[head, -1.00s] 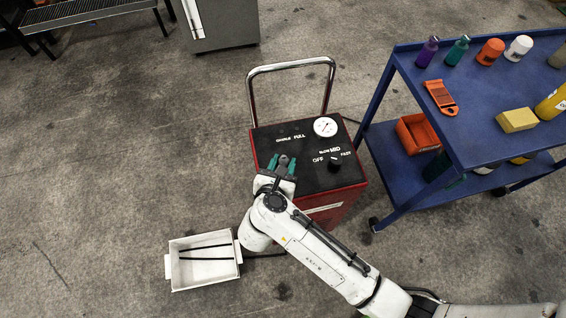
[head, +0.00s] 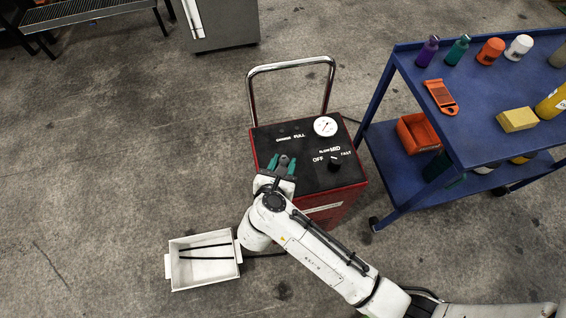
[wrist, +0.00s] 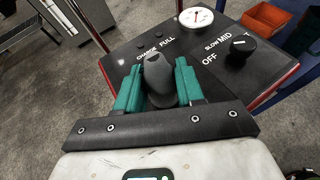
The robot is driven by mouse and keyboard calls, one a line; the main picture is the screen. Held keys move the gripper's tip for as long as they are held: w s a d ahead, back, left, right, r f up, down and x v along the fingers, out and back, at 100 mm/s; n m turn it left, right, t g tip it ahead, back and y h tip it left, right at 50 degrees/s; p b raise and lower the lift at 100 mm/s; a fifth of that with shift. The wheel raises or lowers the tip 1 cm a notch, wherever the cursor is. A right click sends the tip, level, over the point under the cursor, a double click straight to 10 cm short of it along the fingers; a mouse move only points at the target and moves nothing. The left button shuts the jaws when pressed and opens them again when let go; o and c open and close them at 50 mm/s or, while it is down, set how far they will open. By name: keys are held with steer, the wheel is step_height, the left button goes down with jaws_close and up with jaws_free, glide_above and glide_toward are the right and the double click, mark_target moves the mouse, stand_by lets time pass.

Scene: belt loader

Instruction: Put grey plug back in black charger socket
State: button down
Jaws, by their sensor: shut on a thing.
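The grey plug (wrist: 157,75) is upright between the two teal fingers of my gripper (wrist: 158,88) in the wrist view. My gripper is shut on it. In the head view, my gripper (head: 282,164) is over the near left part of the black top panel of the red charger (head: 305,150), and a little of the plug shows between the fingers. The charger (wrist: 210,60) also shows behind the plug in the wrist view. The socket cannot be seen; the plug and gripper cover that part of the panel. I cannot tell whether the plug touches the panel.
The panel carries a gauge (head: 325,127) and a black knob (head: 334,163). A chrome handle (head: 290,67) rises behind it. A blue cart (head: 430,120) with bottles stands at the right. A white bin (head: 205,272) holding dark strips lies on the floor, lower left.

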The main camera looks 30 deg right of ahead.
steer(key=shift+f+b, duration=0.9)
steer(key=shift+f, duration=0.4)
steer(key=c, duration=0.6)
jaws_free()
steer(key=b+v, duration=0.1)
steer(key=v, duration=1)
steer(key=shift+d, duration=0.1)
